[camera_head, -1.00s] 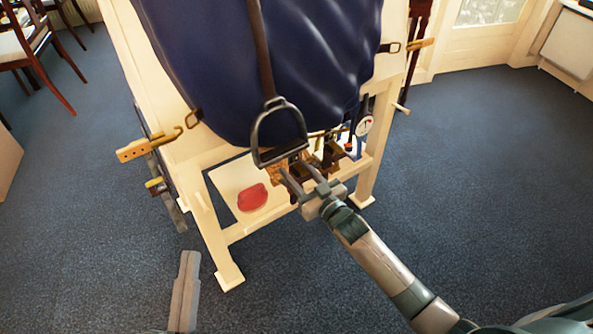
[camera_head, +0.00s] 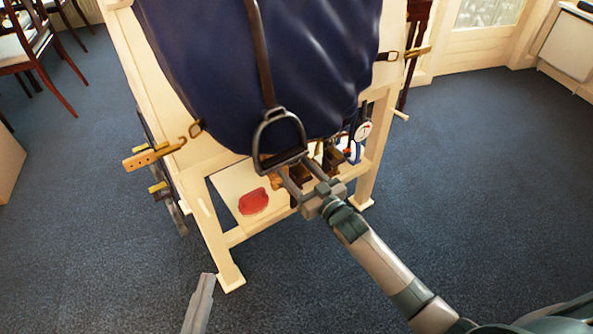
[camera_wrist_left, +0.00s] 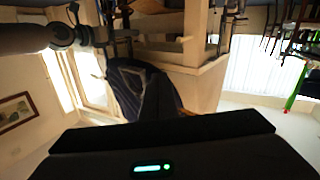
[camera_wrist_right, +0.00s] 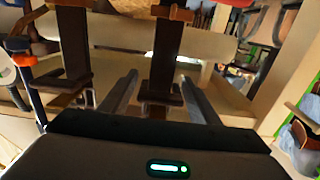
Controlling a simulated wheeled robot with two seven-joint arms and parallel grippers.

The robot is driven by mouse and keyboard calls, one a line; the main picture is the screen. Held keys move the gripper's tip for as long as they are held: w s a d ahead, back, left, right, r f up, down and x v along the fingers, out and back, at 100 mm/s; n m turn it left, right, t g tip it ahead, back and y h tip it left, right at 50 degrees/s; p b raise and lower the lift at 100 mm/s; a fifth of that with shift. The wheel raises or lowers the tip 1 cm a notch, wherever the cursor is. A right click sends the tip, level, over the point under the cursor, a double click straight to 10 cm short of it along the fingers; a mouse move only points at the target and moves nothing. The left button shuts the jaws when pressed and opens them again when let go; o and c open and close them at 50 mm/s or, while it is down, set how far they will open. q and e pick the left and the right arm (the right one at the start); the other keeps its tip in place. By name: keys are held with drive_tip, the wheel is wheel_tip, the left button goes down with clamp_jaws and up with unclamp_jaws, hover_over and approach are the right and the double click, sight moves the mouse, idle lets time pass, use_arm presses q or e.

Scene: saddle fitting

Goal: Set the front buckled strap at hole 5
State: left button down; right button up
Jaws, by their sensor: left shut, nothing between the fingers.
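A second small buckle (camera_head: 387,55) with a tan piece (camera_head: 418,51) is on the right side. I cannot tell which is the front strap or which hole is in use. My left gripper (camera_head: 207,279) is shut and empty, low and apart from the stand; its fingers show together in the left wrist view (camera_wrist_left: 158,95). My right gripper (camera_head: 295,178) is open below the stirrup, its fingers apart around a dark hanging strap (camera_wrist_right: 165,55).
The blue cloth (camera_head: 210,60) lies over a cream wooden stand (camera_head: 218,235). A metal stirrup (camera_head: 260,135) hangs on a brown leather. A red pad (camera_head: 253,202) lies on the lower shelf. A round dial (camera_head: 363,131) hangs at right. Carpet is clear in front.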

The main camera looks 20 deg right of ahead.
drive_tip(key=shift+s, duration=0.15)
drive_tip(key=shift+s+d, duration=0.25)
drive_tip(key=shift+s, duration=0.3)
use_arm(q)
wheel_tip(320, 180, down, 8)
drive_tip(key=s+a+g+y+p, duration=0.1)
drive_tip(key=s+a+g+p, duration=0.1)
drive_tip(key=g, duration=0.2)
drive_tip(key=shift+r+g+y, duration=0.25)
drive_tip(key=shift+g+y, duration=0.05)
drive_tip(key=shift+g, duration=0.1)
use_arm(e)
drive_tip(key=v, duration=1.6)
